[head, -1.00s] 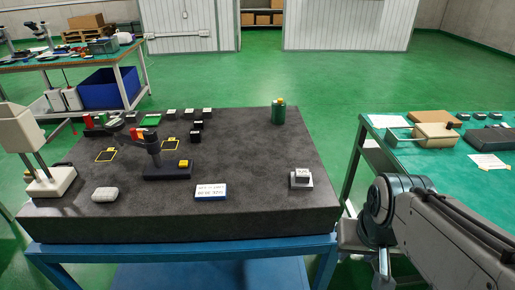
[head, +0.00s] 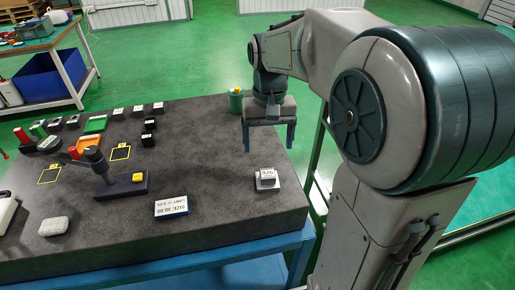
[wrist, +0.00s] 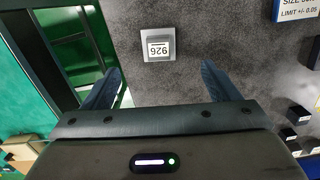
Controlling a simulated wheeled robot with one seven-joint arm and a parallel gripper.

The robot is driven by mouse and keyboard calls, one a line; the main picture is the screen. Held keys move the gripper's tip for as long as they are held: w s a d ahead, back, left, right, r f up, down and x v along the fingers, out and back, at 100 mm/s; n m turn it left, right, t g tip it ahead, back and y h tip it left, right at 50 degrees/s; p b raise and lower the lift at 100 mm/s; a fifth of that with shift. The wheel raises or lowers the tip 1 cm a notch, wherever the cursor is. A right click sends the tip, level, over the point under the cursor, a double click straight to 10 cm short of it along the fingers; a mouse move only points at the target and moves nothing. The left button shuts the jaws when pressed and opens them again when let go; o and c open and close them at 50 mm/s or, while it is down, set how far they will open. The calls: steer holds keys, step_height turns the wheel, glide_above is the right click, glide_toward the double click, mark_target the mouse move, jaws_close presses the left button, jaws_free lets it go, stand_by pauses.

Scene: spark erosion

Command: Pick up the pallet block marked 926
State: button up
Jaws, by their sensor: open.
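The pallet block marked 926 (head: 267,179) is a small light-grey block with a white label on top. It stands near the right edge of the dark granite plate (head: 215,150). In the wrist view the block (wrist: 158,45) shows beyond the fingertips, between their lines, with its number upside down. My gripper (head: 268,150) is open and empty, pointing down above the right part of the plate, behind the block and apart from it. Its two blue fingers also show in the wrist view (wrist: 163,78).
A sign reading "SIZE 30.00" (head: 171,207) lies left of the block. A black stand with a yellow button (head: 120,186) and a grey rounded piece (head: 54,226) are farther left. A green bottle (head: 235,101) stands near the back edge. Several small labelled blocks line the back left.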

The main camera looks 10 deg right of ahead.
mark_target(268, 173)
steer(key=shift+g, duration=0.5)
steer(key=f, duration=0.2)
steer(key=w+f, duration=0.1)
steer(key=f, duration=0.2)
steer(key=f+p, duration=0.1)
steer(key=f, duration=0.1)
steer(key=shift+w+f, duration=0.35)
steer(key=shift+s+d+f+p, duration=0.15)
steer(key=shift+s+f, duration=0.1)
steer(key=shift+f, duration=0.6)
steer(key=shift+s+a+f+p, duration=0.1)
steer(key=shift+s+f+p, duration=0.1)
steer(key=shift+f, duration=0.7)
steer(key=shift+s+d+f+p, duration=0.1)
steer(key=shift+s+f, duration=0.15)
steer(key=shift+f, duration=0.6)
steer(key=c, duration=1.3)
steer(key=shift+r, duration=0.1)
steer(key=shift+c, duration=0.5)
